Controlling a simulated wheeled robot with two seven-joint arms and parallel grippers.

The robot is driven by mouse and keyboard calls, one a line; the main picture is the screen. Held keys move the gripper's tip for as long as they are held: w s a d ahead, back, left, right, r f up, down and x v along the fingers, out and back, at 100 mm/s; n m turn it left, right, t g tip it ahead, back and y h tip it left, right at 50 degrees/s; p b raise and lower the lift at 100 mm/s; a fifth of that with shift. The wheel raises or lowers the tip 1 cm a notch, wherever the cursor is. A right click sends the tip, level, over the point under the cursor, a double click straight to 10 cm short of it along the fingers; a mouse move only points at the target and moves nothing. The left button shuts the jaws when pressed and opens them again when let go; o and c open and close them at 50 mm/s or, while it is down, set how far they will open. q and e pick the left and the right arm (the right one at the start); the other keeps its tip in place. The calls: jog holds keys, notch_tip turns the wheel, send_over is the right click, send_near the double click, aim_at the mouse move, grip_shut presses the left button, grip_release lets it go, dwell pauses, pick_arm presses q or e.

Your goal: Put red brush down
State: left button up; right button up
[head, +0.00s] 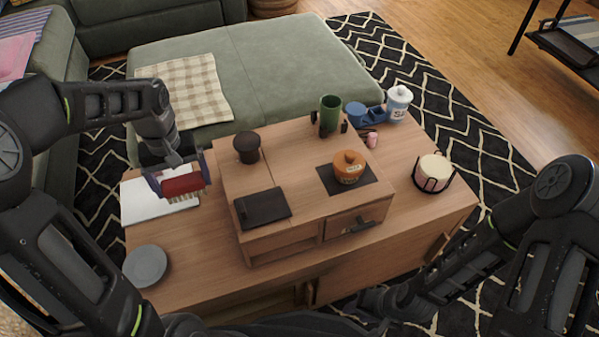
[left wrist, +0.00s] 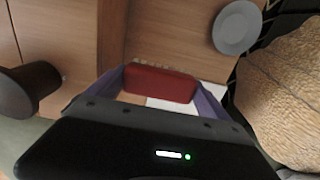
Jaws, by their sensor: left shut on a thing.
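The red brush (head: 183,186) has a red back and pale bristles pointing down. My left gripper (head: 180,180) is shut on it and holds it at the left side of the wooden table (head: 190,262), in front of a white flat item (head: 140,204). In the left wrist view the red brush (left wrist: 160,83) sits between the purple fingers of my left gripper (left wrist: 163,88). Whether the bristles touch anything below cannot be told. My right arm shows at the lower right, but its fingertips cannot be made out clearly.
A grey plate (head: 145,265) lies at the table's front left. The raised wooden section beside the brush bears a dark cup (head: 247,147), a black flat case (head: 262,208) and an orange pot (head: 348,167). Bare wood shows between the plate and the raised section.

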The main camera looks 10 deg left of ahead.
aim_at(188, 194)
pick_arm(q)
jog(key=shift+w, duration=0.1)
dwell(0.4)
jog(key=shift+f+b, duration=0.95)
jog(key=shift+f, duration=1.5)
jog(key=shift+f+b, duration=0.95)
jog(key=shift+f, duration=1.55)
